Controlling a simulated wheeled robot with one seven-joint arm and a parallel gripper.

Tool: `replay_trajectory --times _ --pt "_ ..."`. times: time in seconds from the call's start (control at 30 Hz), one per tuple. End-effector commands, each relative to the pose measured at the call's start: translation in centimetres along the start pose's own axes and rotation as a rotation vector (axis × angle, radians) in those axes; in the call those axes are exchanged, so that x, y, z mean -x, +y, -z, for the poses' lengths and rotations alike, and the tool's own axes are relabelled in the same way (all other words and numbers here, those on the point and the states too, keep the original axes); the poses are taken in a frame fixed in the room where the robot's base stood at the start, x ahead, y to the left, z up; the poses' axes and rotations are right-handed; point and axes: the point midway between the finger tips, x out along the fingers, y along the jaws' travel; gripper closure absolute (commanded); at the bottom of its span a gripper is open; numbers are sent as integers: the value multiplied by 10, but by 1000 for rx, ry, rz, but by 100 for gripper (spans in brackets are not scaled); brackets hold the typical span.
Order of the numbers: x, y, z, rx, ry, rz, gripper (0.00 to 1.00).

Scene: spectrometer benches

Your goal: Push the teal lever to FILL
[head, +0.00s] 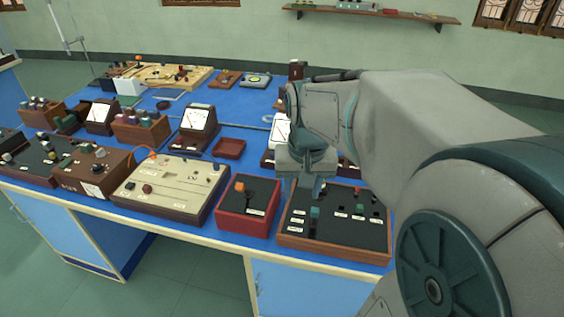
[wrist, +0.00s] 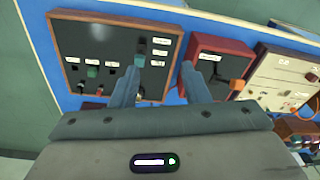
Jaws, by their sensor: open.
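The teal lever (head: 315,212) stands up from a black panel with a wooden frame (head: 335,259) at the front right of the bench. In the wrist view the teal lever (wrist: 139,61) is just ahead of the left fingertip, at one end of a dark slot. Several white labels line the slot, too small to read surely. My gripper (head: 314,188) is open and empty, pointing down above the panel's back part. In the wrist view its two fingers (wrist: 160,70) are spread apart. I cannot tell whether a finger touches the lever.
A second green knob (head: 358,209) and small switches sit on the same panel. A red box (head: 247,230) with an orange lever (head: 239,188) stands close to its left. A cream instrument (head: 167,188) is farther left. Meters and a red tray (head: 229,149) are behind.

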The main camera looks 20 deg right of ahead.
Motion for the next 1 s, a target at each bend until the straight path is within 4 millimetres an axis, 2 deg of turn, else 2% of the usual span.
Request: replay_trajectory --times 0.03,0.1,0.3,0.47,0.57,1.0 --pt "-1 9 17 -56 -26 -8 58" --pt "-1 19 34 -121 -53 -16 58" --pt "-4 40 63 -238 -100 -31 58" --pt "-12 44 68 -259 -110 -33 58" --pt "-26 45 65 -258 -113 -34 58" --pt "-115 46 55 -257 -112 -33 58"
